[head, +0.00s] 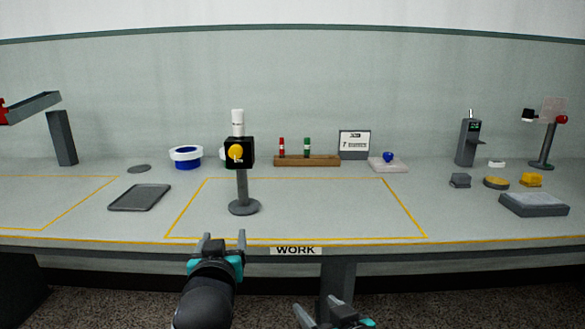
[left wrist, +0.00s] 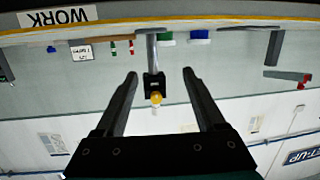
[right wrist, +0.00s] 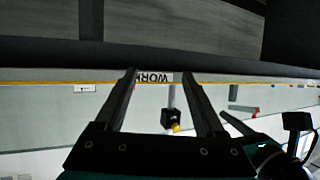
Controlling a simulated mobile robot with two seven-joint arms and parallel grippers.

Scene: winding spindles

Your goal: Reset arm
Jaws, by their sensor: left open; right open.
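My left gripper (head: 224,238) is open and empty, low in front of the table's front edge in the head view. Its open fingers (left wrist: 160,76) also show in the left wrist view. My right gripper (head: 318,306) is open and empty, lower and further right, below the table edge at the bottom of the head view. Its spread fingers show in the right wrist view (right wrist: 159,74). A winding stand (head: 242,190) with a black block, yellow knob and white spool (head: 237,122) on top stands upright in the yellow-outlined work area. Neither gripper touches it.
Left of the stand are a grey tray (head: 140,197) and a blue-white ring (head: 186,156). Behind are a wooden rack (head: 308,161) with red and green pegs and a small sign (head: 354,144). A grey pad (head: 534,204) lies at right. The outlined area right of the stand is clear.

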